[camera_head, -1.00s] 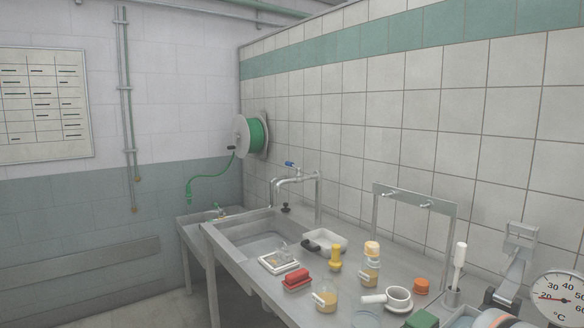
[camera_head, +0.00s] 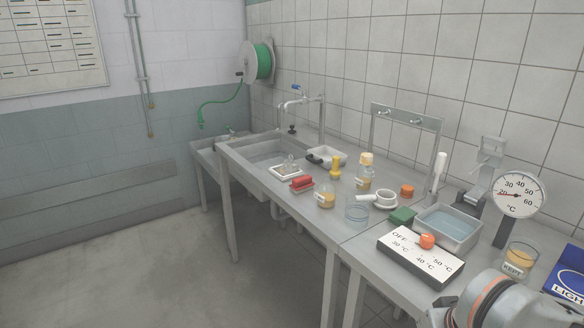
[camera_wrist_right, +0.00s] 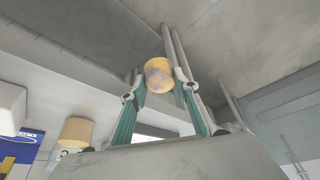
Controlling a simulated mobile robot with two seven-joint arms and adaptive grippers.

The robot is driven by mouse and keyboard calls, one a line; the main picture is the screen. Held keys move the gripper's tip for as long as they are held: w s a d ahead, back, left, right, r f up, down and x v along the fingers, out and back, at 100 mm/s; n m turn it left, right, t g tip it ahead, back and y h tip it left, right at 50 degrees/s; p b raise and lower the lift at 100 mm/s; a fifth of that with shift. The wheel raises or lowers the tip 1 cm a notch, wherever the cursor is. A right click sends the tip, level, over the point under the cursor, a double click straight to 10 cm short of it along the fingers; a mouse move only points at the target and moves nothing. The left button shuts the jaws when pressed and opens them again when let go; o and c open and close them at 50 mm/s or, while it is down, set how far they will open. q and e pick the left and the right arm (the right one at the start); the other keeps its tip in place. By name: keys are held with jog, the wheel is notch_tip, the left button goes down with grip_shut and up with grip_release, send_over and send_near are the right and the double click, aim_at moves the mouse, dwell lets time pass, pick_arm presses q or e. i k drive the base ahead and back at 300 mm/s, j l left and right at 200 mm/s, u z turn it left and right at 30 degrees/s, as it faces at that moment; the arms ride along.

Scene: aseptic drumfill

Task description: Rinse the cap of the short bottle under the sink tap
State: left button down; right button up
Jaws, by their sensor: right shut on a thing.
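My right gripper (camera_wrist_right: 160,84) is shut on a round, yellow-orange cap (camera_wrist_right: 158,73) with purplish smudges, seen in the right wrist view. The head view does not show this gripper or the cap; only part of my arm shows at its lower right. A short bottle (camera_head: 326,200) with amber contents and a pale tag stands on the bench, with no cap visible on it. The sink (camera_head: 262,152) is at the far left end of the bench. Its tap (camera_head: 297,103) has a blue handle and reaches over the basin. My left gripper is not in view.
A taller capped bottle (camera_head: 364,182), a yellow object (camera_head: 335,167), a red brush-like block (camera_head: 302,184) and a glass beaker (camera_head: 356,211) crowd the bench. Nearer are a water bath (camera_head: 474,246), a dial thermometer (camera_head: 520,194) and a blue box (camera_head: 570,283). The floor at left is clear.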

aim_at(294, 86)
jog(key=u, duration=1.15)
jog(key=i+u, duration=0.3)
jog(key=i, duration=3.3)
jog(key=i+j+z, duration=0.1)
jog(key=i, duration=0.5)
jog(key=i+j+z, duration=0.1)
jog(key=i, duration=0.5)
jog(key=z, duration=4.05)
jog(key=k+j, duration=0.05)
